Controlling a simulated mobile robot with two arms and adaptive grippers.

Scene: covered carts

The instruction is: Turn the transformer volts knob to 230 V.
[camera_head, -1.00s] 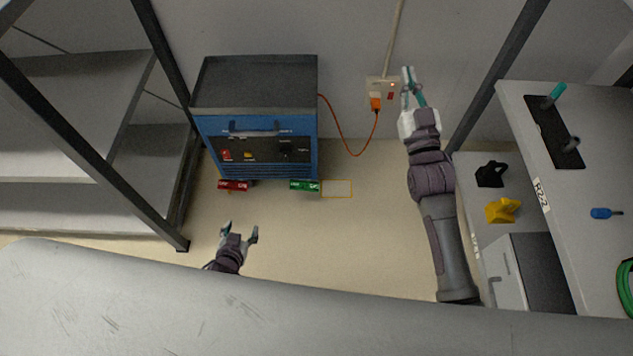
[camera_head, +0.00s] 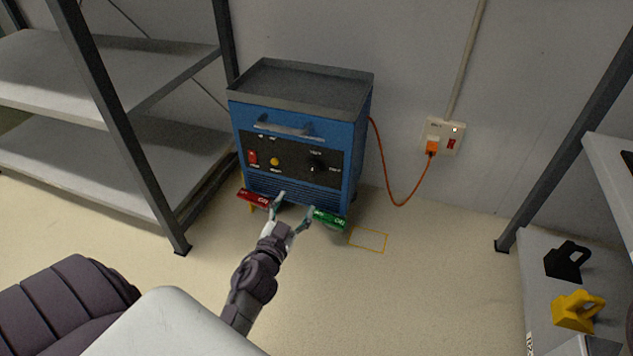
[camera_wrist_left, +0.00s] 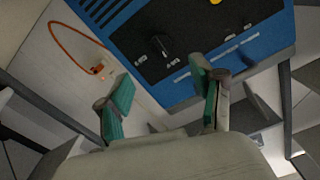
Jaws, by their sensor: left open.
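The transformer (camera_head: 295,190) is a blue box with a black front panel and a grey tray top, standing against the wall. Its black volts knob (camera_head: 318,163) is on the right of the panel, with small white lettering around it that I cannot read. The knob also shows in the left wrist view (camera_wrist_left: 161,44), beyond the gap between the fingers. My left gripper (camera_head: 293,206) is open and empty in front of the transformer, below the knob and apart from it. Its teal fingers (camera_wrist_left: 162,90) show spread in the wrist view. My right gripper is out of view.
A red switch (camera_head: 252,157) and a yellow button (camera_head: 274,161) sit left of the knob. An orange cable (camera_head: 388,185) runs to a wall socket (camera_head: 443,137).

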